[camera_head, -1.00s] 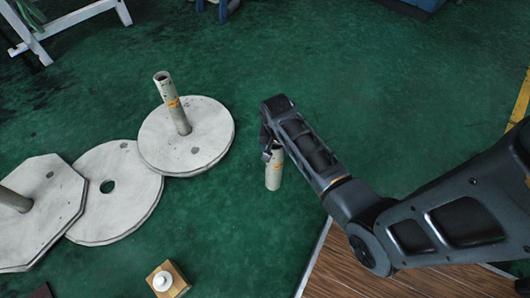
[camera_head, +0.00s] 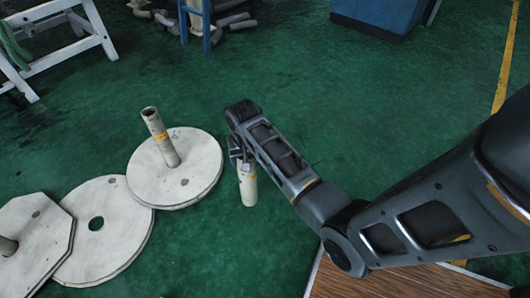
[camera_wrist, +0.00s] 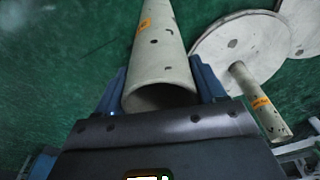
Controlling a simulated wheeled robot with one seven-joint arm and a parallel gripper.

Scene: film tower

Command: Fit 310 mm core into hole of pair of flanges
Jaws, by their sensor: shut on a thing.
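My gripper (camera_head: 241,160) is shut on a pale grey tube, a core (camera_head: 248,188) with an orange label. The core hangs upright below the jaws; I cannot tell whether its lower end touches the floor. In the wrist view the core (camera_wrist: 160,55) sits between both fingers, its open end toward me. To its left in the head view is a round flange (camera_head: 200,178) with a taller, labelled core (camera_head: 160,137) standing in its middle. Left of that, another round flange (camera_head: 125,215) has an empty dark hole (camera_head: 96,223).
A white trestle (camera_head: 60,40), blue-legged stand (camera_head: 195,20) and blue cabinet (camera_head: 380,14) are at the back.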

